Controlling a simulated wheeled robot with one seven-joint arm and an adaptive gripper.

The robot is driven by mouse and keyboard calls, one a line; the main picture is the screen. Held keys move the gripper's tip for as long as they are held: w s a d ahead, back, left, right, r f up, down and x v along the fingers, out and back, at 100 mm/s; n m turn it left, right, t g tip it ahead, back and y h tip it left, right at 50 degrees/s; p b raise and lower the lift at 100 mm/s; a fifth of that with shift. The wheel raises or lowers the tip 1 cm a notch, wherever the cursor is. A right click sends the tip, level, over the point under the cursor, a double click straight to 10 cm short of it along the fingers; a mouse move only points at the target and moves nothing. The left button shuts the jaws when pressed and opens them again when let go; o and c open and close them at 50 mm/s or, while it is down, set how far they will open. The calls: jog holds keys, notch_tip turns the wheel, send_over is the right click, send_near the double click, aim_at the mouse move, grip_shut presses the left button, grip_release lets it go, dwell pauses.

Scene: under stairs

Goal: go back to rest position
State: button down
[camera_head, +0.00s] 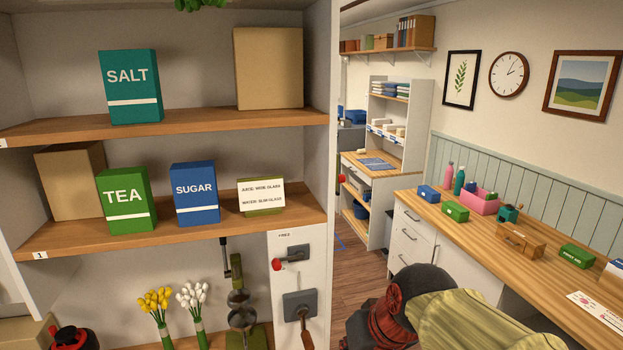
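The task names no other object.
Left, shelves hold a salt box (131,85), tea box (126,199), sugar box (195,192) and note card (261,196). A panel with levers (299,290) stands beside them. A dark, red-banded shape with yellow-green cloth (470,318) blocks the front. A long desk (500,240) runs right; floor (350,240) shows between.

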jog(key=s+d+f+h+b, duration=0.1)
jog(key=s+d+f+b, duration=0.5)
jog(key=f, duration=0.2)
jog(key=s+d+f+m+h+b, duration=0.1)
jog(key=s+d+f+b, duration=0.5)
jog(key=f, duration=0.3)
jog(key=shift+s+m+t+h+b, duration=0.3)
jog(key=shift+s, duration=0.45)
